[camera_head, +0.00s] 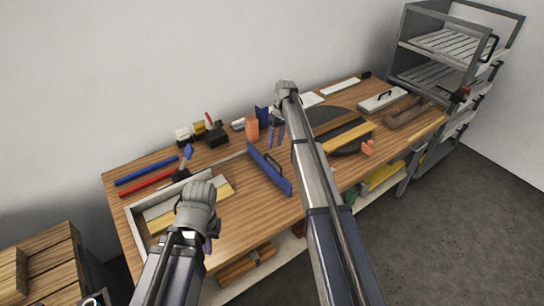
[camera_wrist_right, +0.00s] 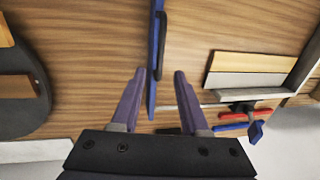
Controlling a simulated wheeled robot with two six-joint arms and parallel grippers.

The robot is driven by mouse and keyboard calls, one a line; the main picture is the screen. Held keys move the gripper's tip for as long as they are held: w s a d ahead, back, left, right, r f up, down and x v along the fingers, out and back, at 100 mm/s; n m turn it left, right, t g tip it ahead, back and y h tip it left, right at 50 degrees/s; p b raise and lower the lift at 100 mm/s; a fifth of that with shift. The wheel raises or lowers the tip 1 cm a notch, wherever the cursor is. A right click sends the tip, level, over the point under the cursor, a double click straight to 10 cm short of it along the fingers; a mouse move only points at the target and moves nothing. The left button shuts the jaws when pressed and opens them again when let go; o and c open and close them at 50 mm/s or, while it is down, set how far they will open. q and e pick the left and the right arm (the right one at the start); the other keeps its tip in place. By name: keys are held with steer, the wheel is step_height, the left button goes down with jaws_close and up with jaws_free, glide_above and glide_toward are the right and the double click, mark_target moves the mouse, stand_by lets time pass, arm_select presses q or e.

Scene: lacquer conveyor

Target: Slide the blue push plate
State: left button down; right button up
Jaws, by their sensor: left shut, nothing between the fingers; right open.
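The blue push plate (camera_head: 268,169) stands on edge on the wooden bench, with a dark handle on its face. In the right wrist view the plate (camera_wrist_right: 154,70) runs between my two purple fingers. My right gripper (camera_head: 276,138) is open and empty, just beyond the plate's far end in the head view; its fingers also show in the right wrist view (camera_wrist_right: 160,72). I cannot tell whether they touch the plate. My left gripper (camera_head: 209,243) is shut and empty above the front-left of the bench, left of the plate. Its own wrist mostly hides its fingers.
A pale open-sided frame (camera_head: 141,238) holding a light block (camera_head: 160,213) lies left of the plate. Red (camera_head: 150,183) and blue (camera_head: 147,171) bars lie at the back left. A dark round disc (camera_head: 330,119) lies to the right.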

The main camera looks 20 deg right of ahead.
steer(key=f+b, duration=0.1)
steer(key=f, duration=0.1)
steer(key=f+b, duration=0.2)
steer(key=a+f+b, duration=0.1)
steer(key=f+b, duration=0.1)
steer(key=shift+s+f, duration=0.1)
steer(key=shift+s, duration=0.15)
jaws_close()
steer(key=shift+a, duration=0.1)
stand_by(1.1)
